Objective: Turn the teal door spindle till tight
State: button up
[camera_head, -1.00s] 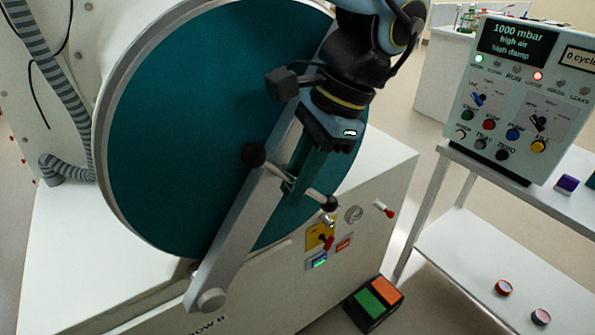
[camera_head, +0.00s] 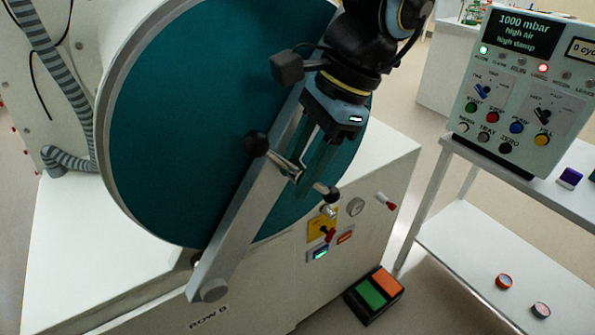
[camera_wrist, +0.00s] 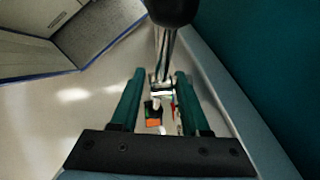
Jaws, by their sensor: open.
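The teal round door (camera_head: 190,130) is closed on the white chamber, with a grey bar (camera_head: 240,215) across its face. The door spindle is a metal cross-handle (camera_head: 290,165) on the bar, with a black ball knob (camera_head: 256,144) at the left end and another (camera_head: 333,194) at the lower right. My gripper (camera_head: 306,178) is open, its two teal fingers at the spindle's middle. In the wrist view the spindle rod (camera_wrist: 164,62) runs between the fingers, with a black knob (camera_wrist: 170,8) at the top. I cannot tell whether a finger touches the rod.
A control panel (camera_head: 525,95) reading 1000 mbar stands on a white table at the right. Below the door are a yellow plate with a red knob (camera_head: 328,232) and a small gauge (camera_head: 356,207). A green and orange pedal (camera_head: 374,295) lies on the floor.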

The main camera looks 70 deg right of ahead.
jog(key=b+v, duration=0.2)
jog(key=v, duration=0.8)
jog(key=shift+s, duration=0.1)
